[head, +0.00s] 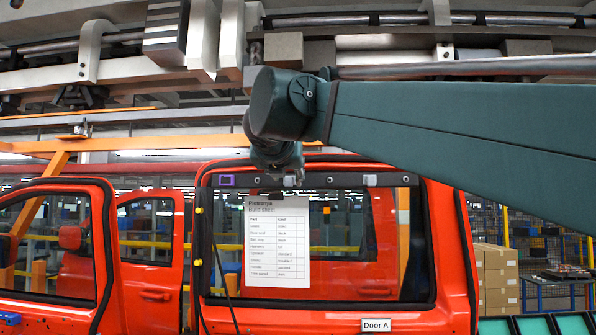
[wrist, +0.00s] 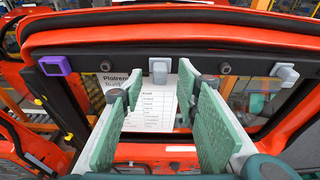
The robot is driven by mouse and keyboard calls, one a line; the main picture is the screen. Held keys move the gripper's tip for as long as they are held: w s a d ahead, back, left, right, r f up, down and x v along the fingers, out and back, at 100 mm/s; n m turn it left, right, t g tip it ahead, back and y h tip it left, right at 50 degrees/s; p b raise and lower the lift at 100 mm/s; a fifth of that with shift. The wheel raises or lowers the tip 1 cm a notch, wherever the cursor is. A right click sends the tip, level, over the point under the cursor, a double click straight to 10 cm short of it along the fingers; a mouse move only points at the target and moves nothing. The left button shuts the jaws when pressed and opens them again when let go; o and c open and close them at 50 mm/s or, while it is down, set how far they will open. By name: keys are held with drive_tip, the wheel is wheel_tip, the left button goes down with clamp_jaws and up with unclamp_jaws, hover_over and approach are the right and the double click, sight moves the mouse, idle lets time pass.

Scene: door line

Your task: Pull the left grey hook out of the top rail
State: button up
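The left grey hook (wrist: 158,72) sits in the dark top rail (wrist: 195,67) of the red door, upright, in the middle of the wrist view. My gripper (wrist: 161,92) is open, with green pads on either side of the hook's line. The hook shows between and just beyond the fingertips, with no visible contact. In the head view my gripper (head: 289,178) hangs in front of the rail. A second grey hook (wrist: 285,74) sits further right on the rail, also seen in the head view (head: 370,180).
A purple clip (wrist: 55,66) is at the rail's left end. Dark round studs or holes (wrist: 224,67) lie between the fittings. A printed build sheet (head: 275,245) hangs below the rail, behind my fingers. An open red door (head: 55,245) stands at the left.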

sight(288, 179)
drive_tip(key=shift+w+f, duration=0.2)
drive_tip(key=shift+w, duration=0.8)
drive_tip(key=shift+w+f, duration=0.2)
drive_tip(key=shift+w, duration=0.8)
clamp_jaws()
drive_tip(key=shift+s, duration=0.15)
drive_tip(key=shift+s, duration=0.1)
drive_tip(key=shift+s, duration=0.1)
drive_tip(key=s, duration=0.6)
idle(1.1)
drive_tip(key=shift+s+f, duration=0.1)
